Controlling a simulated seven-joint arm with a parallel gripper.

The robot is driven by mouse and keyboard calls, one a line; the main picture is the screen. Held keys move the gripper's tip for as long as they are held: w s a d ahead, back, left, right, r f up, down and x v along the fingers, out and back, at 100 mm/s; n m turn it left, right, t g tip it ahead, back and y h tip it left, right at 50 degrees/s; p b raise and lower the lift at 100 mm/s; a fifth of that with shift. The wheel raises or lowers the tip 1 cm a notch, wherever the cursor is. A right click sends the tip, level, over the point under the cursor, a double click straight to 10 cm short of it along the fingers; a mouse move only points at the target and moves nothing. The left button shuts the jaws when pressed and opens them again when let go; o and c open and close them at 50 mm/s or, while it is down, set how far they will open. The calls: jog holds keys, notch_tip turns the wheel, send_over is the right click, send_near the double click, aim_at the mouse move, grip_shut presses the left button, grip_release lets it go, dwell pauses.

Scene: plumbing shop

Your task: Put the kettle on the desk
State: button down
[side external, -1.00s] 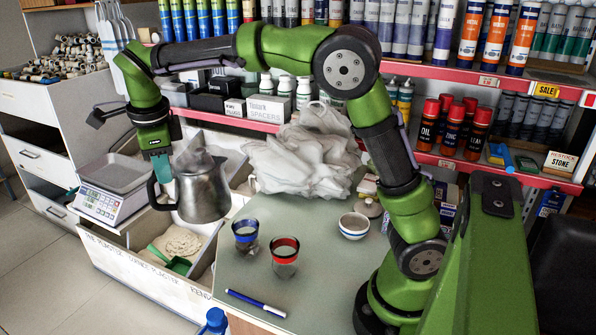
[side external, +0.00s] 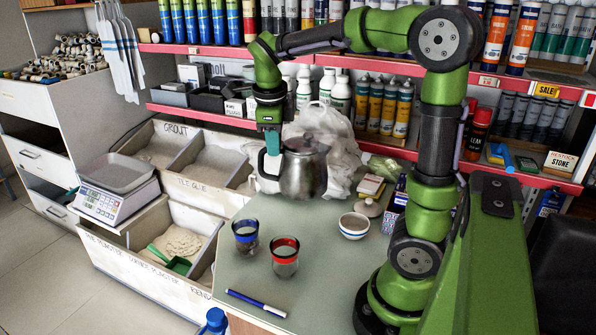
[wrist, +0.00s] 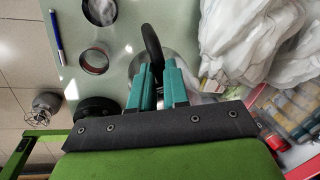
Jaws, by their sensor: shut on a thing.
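The metal kettle (side external: 304,170) with a black handle is at the back of the green-grey desk (side external: 322,255), in front of the white plastic bags. My gripper (side external: 271,160) is shut on the kettle's handle, at the kettle's left side. The kettle looks upright; I cannot tell whether its base touches the desk or hangs just above it. In the wrist view, my teal fingers (wrist: 157,85) close around the black handle (wrist: 153,45), and they and the wrist hide most of the kettle body.
A blue-rimmed glass (side external: 246,236), a red-rimmed glass (side external: 285,257), a small bowl (side external: 354,226) and a blue marker (side external: 256,303) are on the desk. White plastic bags (side external: 340,150) lie behind the kettle. Bins of powder (side external: 180,240) stand left of the desk. The desk's front middle is clear.

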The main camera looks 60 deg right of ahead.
jog(key=s+a+x, duration=0.1)
jog(key=a+x, duration=0.1)
jog(key=x, duration=1.2)
jog(key=shift+a+f, duration=0.4)
jog(key=shift+f, duration=0.25)
jog(key=shift+w, duration=0.1)
jog(key=c, duration=1.1)
grip_release()
jog(key=shift+f, duration=0.15)
jog(key=w+v, duration=0.1)
jog(key=v, duration=1)
jog(key=s+a+r+n+t+y, duration=0.2)
jog(key=s+a+n, duration=0.3)
jog(key=n, duration=0.9)
jog(key=s+a+r+n+t+y, duration=0.2)
jog(key=s+a+n+t, duration=0.2)
jog(key=a+n, duration=0.4)
jog(key=shift+s+a+r+n, duration=0.2)
jog(key=shift+s+a+n, duration=0.25)
jog(key=shift+n, duration=2.45)
